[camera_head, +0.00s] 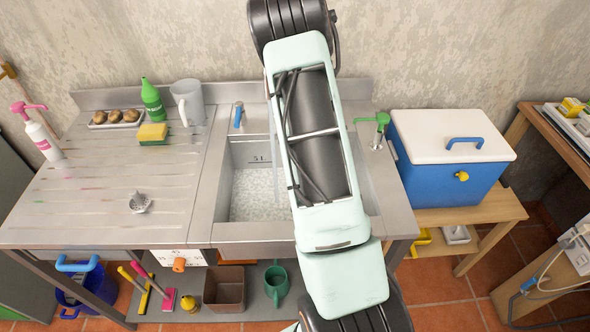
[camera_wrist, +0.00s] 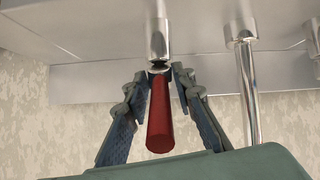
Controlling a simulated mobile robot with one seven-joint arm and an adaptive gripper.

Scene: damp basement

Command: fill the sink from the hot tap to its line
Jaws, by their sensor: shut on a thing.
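The red tap handle (camera_wrist: 160,118) shows in the wrist view below its metal stem. My gripper (camera_wrist: 160,80) is shut on it, with a finger on either side near its upper end. In the head view my arm hides the gripper and the red handle. The sink basin (camera_head: 233,160) is left of my arm, with a dark marking (camera_head: 258,158) on its back wall. The basin floor looks pale and speckled; I cannot tell whether water lies in it. A blue-handled tap (camera_head: 238,117) stands behind the basin. A metal pipe (camera_wrist: 248,90) is beside the red handle.
A green bottle (camera_head: 152,100), grey jug (camera_head: 188,101), sponge (camera_head: 152,133) and pump bottle (camera_head: 40,135) stand on the left drainboard, with a small strainer (camera_head: 140,203). A blue cooler (camera_head: 443,180) stands farther right.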

